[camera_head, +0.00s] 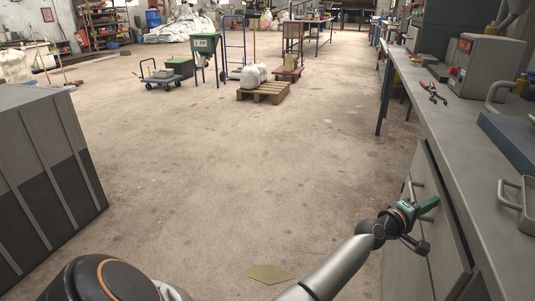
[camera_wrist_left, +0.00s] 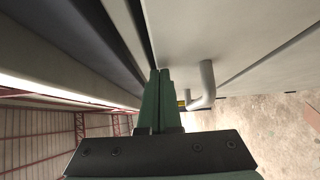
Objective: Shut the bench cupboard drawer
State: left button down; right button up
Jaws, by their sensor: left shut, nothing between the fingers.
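The bench cupboard (camera_head: 408,270) stands under the grey worktop on the right in the head view. Its grey drawer front (camera_wrist_left: 225,30) fills the upper right of the left wrist view, with a bent bar handle (camera_wrist_left: 207,88) on it. A dark gap runs along the drawer front's edge, beside the fingers; how far the drawer stands out is hard to tell. My left gripper (camera_head: 430,205), with green fingers, is beside the drawer front. Its fingers (camera_wrist_left: 160,72) are shut with nothing between them, close to the panel edge and apart from the handle. My right gripper is not in view.
The worktop (camera_head: 440,120) carries a grey machine (camera_head: 487,70), red-handled pliers (camera_head: 433,92) and a blue-grey plate (camera_head: 510,140). A grey cabinet (camera_head: 45,170) stands at left.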

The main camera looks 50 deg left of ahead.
pick_arm(q)
jog(key=shift+w+d+r, duration=0.15)
jog(key=shift+d+r, duration=0.05)
jog(key=shift+d, duration=0.25)
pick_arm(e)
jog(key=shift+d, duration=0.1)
pick_arm(q)
jog(key=shift+a+f, duration=0.1)
jog(key=shift+a, duration=0.05)
